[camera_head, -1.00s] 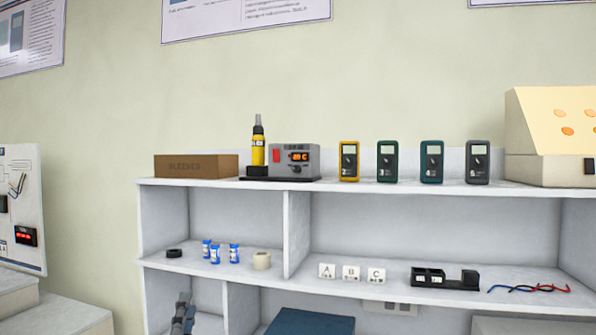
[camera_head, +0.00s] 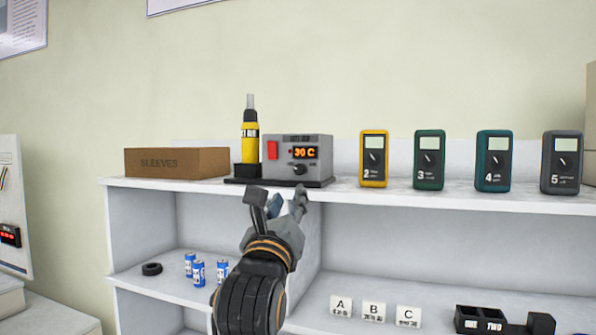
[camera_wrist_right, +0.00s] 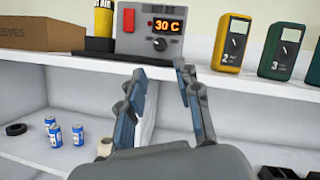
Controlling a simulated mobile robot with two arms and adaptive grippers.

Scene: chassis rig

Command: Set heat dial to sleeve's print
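The hot air station (camera_head: 297,157) stands on the top shelf, a grey box with a red switch and an orange display reading 30 C. Its heat dial (camera_head: 300,169) is below the display; it also shows in the right wrist view (camera_wrist_right: 160,44). The yellow hot air tool (camera_head: 250,143) stands upright in its holder at the station's left. The brown box marked SLEEVES (camera_head: 177,162) is further left; no print on a sleeve is visible. My right gripper (camera_head: 277,197) is open and empty, just below and in front of the station, apart from the dial. My left gripper is not in view.
Several meters, from the yellow one (camera_head: 373,158) to the grey one (camera_head: 561,162), stand right of the station. The shelf's front edge (camera_head: 400,193) lies close to my right gripper. Blue cans (camera_head: 198,272) and lettered blocks (camera_head: 374,312) are on the shelf below.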

